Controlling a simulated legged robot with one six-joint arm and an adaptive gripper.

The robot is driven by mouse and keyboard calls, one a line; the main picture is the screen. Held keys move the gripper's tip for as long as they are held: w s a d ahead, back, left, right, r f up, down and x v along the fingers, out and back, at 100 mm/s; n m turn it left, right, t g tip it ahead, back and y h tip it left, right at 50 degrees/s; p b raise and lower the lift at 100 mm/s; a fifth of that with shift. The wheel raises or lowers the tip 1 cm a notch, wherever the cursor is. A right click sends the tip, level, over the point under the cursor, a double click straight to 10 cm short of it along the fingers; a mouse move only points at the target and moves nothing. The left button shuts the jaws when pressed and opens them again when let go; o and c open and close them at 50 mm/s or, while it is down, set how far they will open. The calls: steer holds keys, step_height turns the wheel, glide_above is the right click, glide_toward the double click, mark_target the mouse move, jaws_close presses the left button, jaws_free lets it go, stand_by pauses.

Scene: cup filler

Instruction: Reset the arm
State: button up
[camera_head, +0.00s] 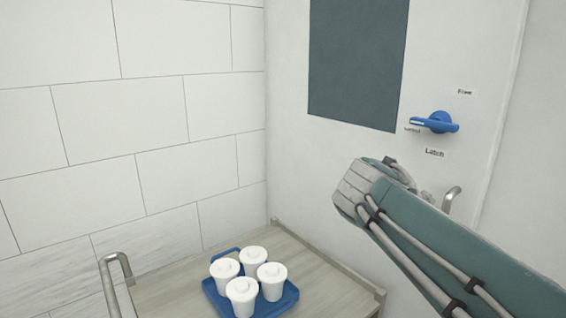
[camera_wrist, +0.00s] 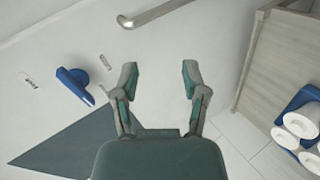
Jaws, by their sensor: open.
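My gripper (camera_wrist: 160,78) shows in the wrist view with its two fingers spread wide and nothing between them. It is in front of the white panel, apart from the blue rotary handle (camera_wrist: 74,83), which is to its left in that view. In the head view my arm (camera_head: 450,245) reaches in from the lower right, below the blue handle (camera_head: 435,122). The fingers cannot be made out there. The blue handle is surrounded by small labels; one below it reads "Latch" (camera_head: 435,153).
A wooden cart (camera_head: 180,290) holds a blue tray (camera_head: 290,298) with several white lidded cups (camera_head: 254,257). A metal handle (camera_head: 118,268) rises at the cart's left. Another metal handle (camera_head: 451,197) is on the panel beside my arm. A dark window (camera_head: 355,60) is above.

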steer(key=s+a+f+m+g+y, duration=0.1)
steer(key=s+a+f+y, duration=0.3)
steer(key=s+f, duration=0.5)
steer(key=s+a+f+m+g+y, duration=0.1)
steer(key=s+a+f+m+y, duration=0.3)
steer(key=s+f, duration=0.5)
steer(key=shift+m+y, duration=0.3)
steer(key=shift+y, duration=0.4)
steer(key=shift+d, duration=0.15)
